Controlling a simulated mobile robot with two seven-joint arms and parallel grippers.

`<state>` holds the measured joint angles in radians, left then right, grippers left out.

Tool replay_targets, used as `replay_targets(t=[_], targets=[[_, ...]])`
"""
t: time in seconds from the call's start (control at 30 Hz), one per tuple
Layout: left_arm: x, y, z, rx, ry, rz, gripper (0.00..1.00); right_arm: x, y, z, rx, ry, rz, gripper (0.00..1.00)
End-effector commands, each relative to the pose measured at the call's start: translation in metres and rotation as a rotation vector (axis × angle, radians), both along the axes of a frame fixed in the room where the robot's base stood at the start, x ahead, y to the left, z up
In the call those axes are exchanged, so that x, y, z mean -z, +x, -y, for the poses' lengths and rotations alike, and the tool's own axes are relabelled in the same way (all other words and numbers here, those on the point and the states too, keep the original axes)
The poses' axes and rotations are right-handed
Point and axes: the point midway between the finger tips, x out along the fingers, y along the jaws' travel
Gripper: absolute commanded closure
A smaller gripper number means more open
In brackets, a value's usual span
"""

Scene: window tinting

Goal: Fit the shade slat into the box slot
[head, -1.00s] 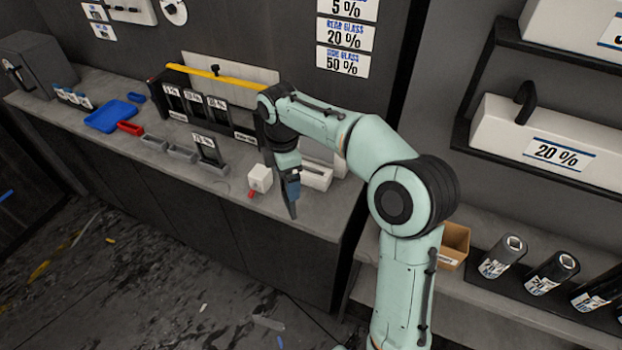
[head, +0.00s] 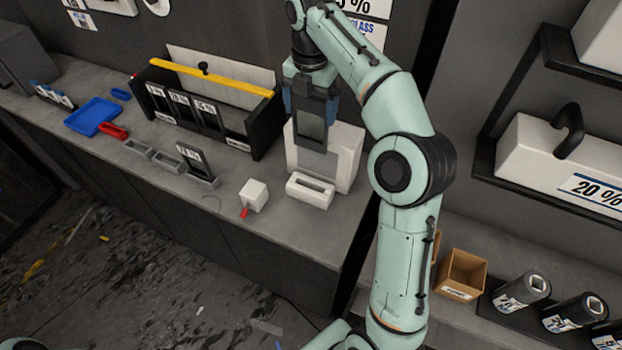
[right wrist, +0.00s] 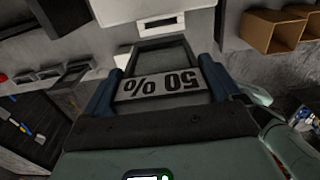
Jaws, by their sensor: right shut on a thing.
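My right gripper (head: 311,100) is shut on a dark, framed shade slat (head: 312,122), which hangs upright below the fingers. In the right wrist view, the slat (right wrist: 163,52) sits between the blue fingers, and its white "50 %" label reads upside down. The white box (head: 346,158) stands on the counter behind and below the slat. A low white block with a long slot in its top (head: 311,188) stands at its front. The slat appears above the block and apart from it; its exact gap is unclear. My left gripper is not in view.
A black rack (head: 262,128) with labelled slats and a yellow bar stands left of the gripper. A white cube (head: 254,194) and a small grey holder with a labelled slat (head: 194,162) stand on the counter (head: 225,205). Cardboard boxes (head: 462,272) and rolls (head: 525,290) lie right.

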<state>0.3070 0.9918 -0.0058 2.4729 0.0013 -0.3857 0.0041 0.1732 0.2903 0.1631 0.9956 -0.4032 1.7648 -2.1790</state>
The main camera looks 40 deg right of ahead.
Motion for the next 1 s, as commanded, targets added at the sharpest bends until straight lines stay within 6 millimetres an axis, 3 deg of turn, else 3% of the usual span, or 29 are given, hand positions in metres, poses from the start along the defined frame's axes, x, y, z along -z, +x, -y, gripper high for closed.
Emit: replay_targets(t=[0.17, 0.3, 0.5, 0.63, 0.87, 1.0], targets=[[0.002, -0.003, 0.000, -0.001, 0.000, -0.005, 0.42, 0.033, -0.003, 0.000, 0.002, 0.001, -0.006, 0.55], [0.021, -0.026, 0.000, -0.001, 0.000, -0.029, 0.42, 0.077, -0.004, 0.000, 0.002, 0.001, -0.011, 0.55], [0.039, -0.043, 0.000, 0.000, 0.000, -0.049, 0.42, 0.128, -0.003, 0.000, 0.001, 0.001, -0.007, 0.55], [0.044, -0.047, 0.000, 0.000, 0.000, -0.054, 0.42, 0.147, -0.002, 0.000, 0.001, 0.001, -0.004, 0.55], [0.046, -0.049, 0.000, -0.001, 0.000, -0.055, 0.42, 0.161, -0.001, 0.000, 0.002, 0.000, -0.001, 0.55], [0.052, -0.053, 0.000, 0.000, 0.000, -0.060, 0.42, 0.182, -0.001, 0.000, 0.002, 0.001, -0.003, 0.55]])
